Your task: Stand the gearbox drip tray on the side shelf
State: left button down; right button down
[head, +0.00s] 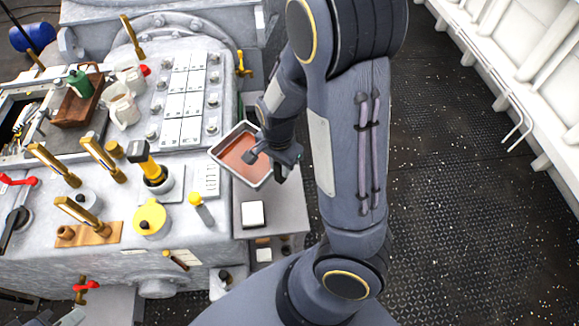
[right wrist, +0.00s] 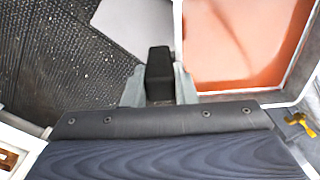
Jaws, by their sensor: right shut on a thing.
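The drip tray (head: 232,146) is a shallow, square, pale-rimmed tray with reddish-brown liquid in it. My right gripper (head: 266,157) is shut on its right-hand rim in the head view. In the right wrist view the tray (right wrist: 291,93) fills the upper right, beside the gripper's fingers (right wrist: 160,75). The side shelf (head: 285,208) is a flat grey plate beside the machine. The tray overlaps the shelf's far end and the machine's edge in the picture; I cannot tell whether it touches the shelf. A small part of my left gripper (head: 70,319) shows at the bottom left edge; its jaws are unclear.
A white square block (head: 252,214) stands on the near left part of the shelf. The machine top left of it holds a yellow-lidded pot (head: 150,218), a yellow-capped bottle (head: 200,207), brass-handled levers and mugs. A yellow tap (head: 243,64) stands beyond the tray. The shelf's right part looks clear.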

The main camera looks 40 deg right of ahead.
jog(key=w+d+f, duration=0.1)
jog(key=d+f, duration=0.1)
jog(key=f, duration=0.1)
jog(key=w+d+f+b, duration=0.1)
jog(key=d+f, duration=0.1)
jog(key=f, duration=0.1)
jog(key=w+d+f, duration=0.1)
jog(key=d+f, duration=0.1)
jog(key=f, duration=0.2)
jog(key=shift+w+d, duration=0.1)
jog(key=shift+r, duration=0.1)
jog(key=shift+b, duration=0.35)
jog(key=c, duration=1.6)
grip_release()
jog(key=shift+f, duration=0.25)
jog(key=o, duration=0.4)
jog(key=shift+o, duration=0.2)
jog(key=shift+r, duration=0.1)
